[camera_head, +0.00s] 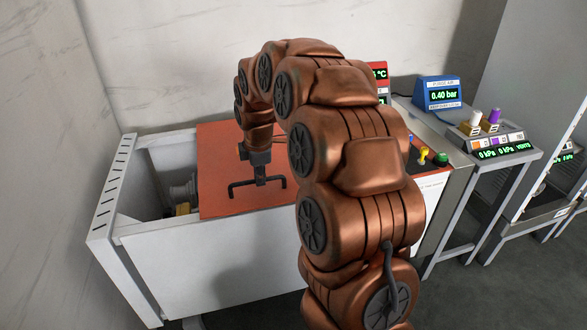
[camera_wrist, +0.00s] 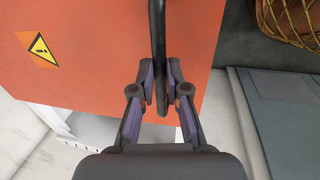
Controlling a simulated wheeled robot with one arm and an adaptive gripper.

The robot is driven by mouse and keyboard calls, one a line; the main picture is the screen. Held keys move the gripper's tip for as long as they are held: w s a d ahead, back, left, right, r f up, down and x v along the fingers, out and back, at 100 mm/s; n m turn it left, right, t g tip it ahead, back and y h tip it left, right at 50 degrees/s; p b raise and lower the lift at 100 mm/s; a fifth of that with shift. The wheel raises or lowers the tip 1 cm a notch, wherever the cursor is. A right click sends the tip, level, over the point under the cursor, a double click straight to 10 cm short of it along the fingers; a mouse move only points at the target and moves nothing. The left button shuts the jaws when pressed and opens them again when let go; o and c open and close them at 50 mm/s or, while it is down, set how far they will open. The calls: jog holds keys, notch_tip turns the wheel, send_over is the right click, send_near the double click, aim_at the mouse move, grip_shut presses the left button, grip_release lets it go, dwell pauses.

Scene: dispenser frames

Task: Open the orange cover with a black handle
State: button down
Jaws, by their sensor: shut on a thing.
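The orange cover (camera_head: 225,185) lies over part of the white cabinet in the head view, leaving an opening at its left. The black handle (camera_head: 240,184) stands on the cover. My gripper (camera_head: 260,172) reaches down to the handle's middle. In the wrist view, the orange cover (camera_wrist: 90,50) fills the upper left and carries a yellow warning label (camera_wrist: 42,48). The handle bar (camera_wrist: 158,40) runs down between the fingers of my gripper (camera_wrist: 161,92), which is shut on it. My arm hides the right part of the cover in the head view.
The white cabinet (camera_head: 200,262) shows machine parts (camera_head: 182,195) inside its opening. To the right are colored knobs (camera_head: 425,155), a blue pressure display (camera_head: 437,95) and a side table with a readout (camera_head: 500,150). A wall stands close behind.

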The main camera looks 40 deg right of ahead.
aim_at(230, 187)
jog(key=w+a, duration=0.1)
jog(key=a, duration=0.4)
jog(key=w+a, duration=0.1)
jog(key=a, duration=0.1)
jog(key=shift+w+a, duration=0.35)
jog(key=c, duration=1.2)
grip_release()
jog(key=r, duration=0.4)
jog(key=s+r, duration=0.1)
jog(key=r, duration=0.3)
jog(key=s+r, duration=0.1)
jog(key=r, duration=0.2)
jog(key=shift+s+a+r, duration=0.1)
jog(key=shift+a+r, duration=0.3)
